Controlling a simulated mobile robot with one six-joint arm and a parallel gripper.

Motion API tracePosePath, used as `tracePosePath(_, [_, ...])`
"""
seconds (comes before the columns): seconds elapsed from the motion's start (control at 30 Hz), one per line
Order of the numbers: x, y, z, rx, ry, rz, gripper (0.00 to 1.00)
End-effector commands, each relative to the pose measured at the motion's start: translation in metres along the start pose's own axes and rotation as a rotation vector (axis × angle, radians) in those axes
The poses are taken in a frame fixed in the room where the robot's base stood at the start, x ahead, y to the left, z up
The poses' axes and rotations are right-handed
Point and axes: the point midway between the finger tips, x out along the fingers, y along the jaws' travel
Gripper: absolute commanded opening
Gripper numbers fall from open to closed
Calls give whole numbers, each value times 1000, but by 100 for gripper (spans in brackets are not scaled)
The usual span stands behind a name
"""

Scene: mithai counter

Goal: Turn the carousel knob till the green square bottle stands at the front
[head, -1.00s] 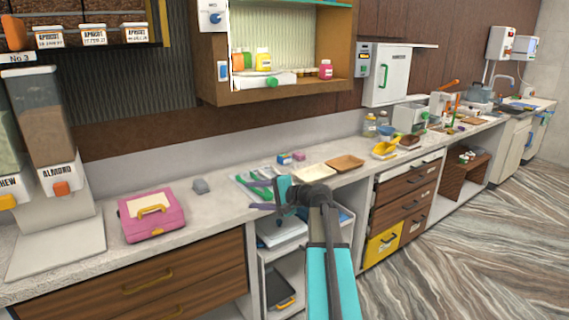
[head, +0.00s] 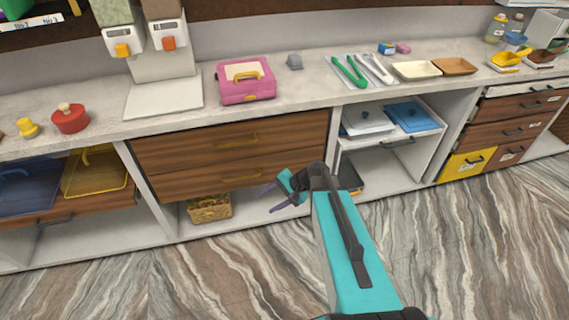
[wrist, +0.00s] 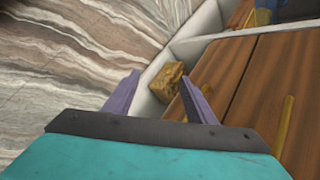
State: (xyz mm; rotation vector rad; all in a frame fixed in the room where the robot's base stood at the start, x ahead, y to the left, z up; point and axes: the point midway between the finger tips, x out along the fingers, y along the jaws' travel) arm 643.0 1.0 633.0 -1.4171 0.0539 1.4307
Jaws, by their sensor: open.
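No carousel, knob or green square bottle shows in the head view or the wrist view now. My gripper (head: 271,199) is low in front of the counter, by the wooden drawer fronts (head: 229,156). Its two purple fingers are apart, with nothing held between them. In the wrist view my gripper (wrist: 159,76) is also open, with a woven basket (wrist: 167,82) seen beyond the fingers.
The counter above carries a pink box (head: 245,95), green tongs (head: 350,74), a red pot (head: 70,119) and trays (head: 417,70). An open shelf with a blue tray (head: 412,115) is right of the drawers. The striped floor (head: 220,275) in front is clear.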

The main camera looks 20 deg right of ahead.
Motion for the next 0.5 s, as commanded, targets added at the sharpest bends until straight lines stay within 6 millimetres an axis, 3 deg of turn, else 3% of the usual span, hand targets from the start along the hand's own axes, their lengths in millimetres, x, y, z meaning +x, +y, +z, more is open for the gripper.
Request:
tracePosePath(0.03, [17, 17, 17, -16, -26, 45, 51])
tracePosePath(0.2, [58, 75, 64, -78, -99, 194, 51])
tracePosePath(0.5, [93, 191, 140, -233, -229, 480, 51])
